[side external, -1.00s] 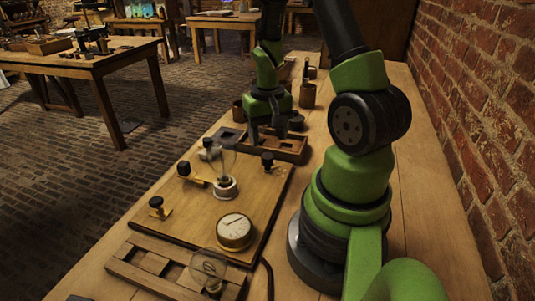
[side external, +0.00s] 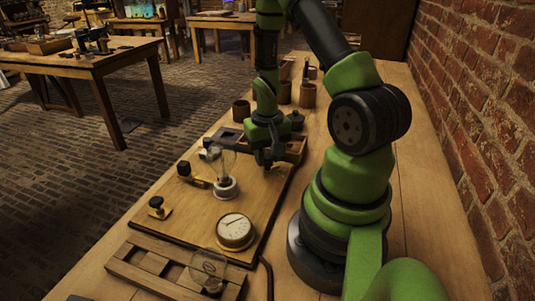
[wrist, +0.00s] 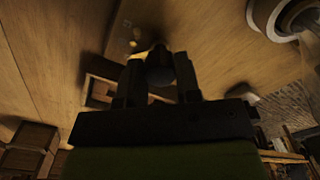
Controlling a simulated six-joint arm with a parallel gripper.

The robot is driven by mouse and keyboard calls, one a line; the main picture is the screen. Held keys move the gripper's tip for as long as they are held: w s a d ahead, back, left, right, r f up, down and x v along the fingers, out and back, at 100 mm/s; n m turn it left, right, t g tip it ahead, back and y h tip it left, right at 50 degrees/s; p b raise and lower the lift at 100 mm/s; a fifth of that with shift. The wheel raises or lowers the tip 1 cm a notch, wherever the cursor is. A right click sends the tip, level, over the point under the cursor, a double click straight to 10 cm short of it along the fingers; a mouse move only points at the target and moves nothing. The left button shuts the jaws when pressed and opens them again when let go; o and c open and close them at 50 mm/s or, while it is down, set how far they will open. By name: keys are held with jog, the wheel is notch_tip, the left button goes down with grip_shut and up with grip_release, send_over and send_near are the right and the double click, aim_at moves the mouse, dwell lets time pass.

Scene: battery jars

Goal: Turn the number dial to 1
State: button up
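A round dial (side external: 235,230) with a pale face and a brass rim sits on the near right part of the wooden board (side external: 205,215). It has a dark needle; its numbers are too small to read. My gripper (side external: 265,163) points down at the board's far right edge, well behind the dial. In the wrist view a dark, rounded knob (wrist: 159,68) with a brass part beside it lies between my fingertips (wrist: 159,76). I cannot tell if the fingers touch it. The gripper hides this knob in the side view.
A glass bulb (side external: 225,168) in a white socket stands on the board left of my gripper. Black knobs on brass clips (side external: 157,204) line its left side. A wooden rack (side external: 150,262) with a clear bulb lies in front. Brown jars (side external: 307,95) stand behind. A brick wall is at right.

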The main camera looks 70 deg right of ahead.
aim_at(268, 156)
jog(key=shift+n, duration=2.9)
jog(key=o, duration=0.9)
jog(key=shift+o, duration=0.2)
jog(key=shift+r, duration=0.1)
notch_tip(268, 156, up, 10)
